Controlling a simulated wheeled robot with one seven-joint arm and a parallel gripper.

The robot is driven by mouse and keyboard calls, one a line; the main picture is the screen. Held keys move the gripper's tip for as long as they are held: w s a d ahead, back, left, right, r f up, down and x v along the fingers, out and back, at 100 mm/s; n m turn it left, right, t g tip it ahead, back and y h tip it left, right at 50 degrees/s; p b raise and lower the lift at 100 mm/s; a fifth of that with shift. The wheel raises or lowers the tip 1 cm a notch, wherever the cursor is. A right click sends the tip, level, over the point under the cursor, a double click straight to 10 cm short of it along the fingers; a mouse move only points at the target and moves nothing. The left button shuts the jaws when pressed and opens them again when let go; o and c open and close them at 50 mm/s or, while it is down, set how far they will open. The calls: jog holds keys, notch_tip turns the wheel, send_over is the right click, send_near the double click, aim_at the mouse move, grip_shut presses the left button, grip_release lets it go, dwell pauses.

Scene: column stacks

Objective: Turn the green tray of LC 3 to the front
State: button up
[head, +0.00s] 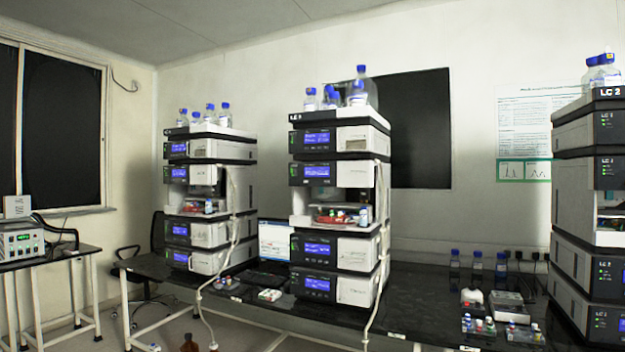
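A stack marked LC 2 (611,92) stands at the right edge, partly cut off. The middle stack (340,118) and the left stack (210,130) also have top labels, too small to read surely, so I cannot tell which is LC 3. The middle stack's open bay holds a round tray (335,222) with red and pale vials. The left stack's open bay holds small vials (208,207); its tray is hard to make out. No tray's green colour is clear from here. My gripper is not in view.
The stacks stand on a long black bench (425,290). Vial racks (485,325) and blue-capped bottles (477,262) stand at the right. Brown bottles (189,343) are on the floor. Pale tubes hang over the bench front.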

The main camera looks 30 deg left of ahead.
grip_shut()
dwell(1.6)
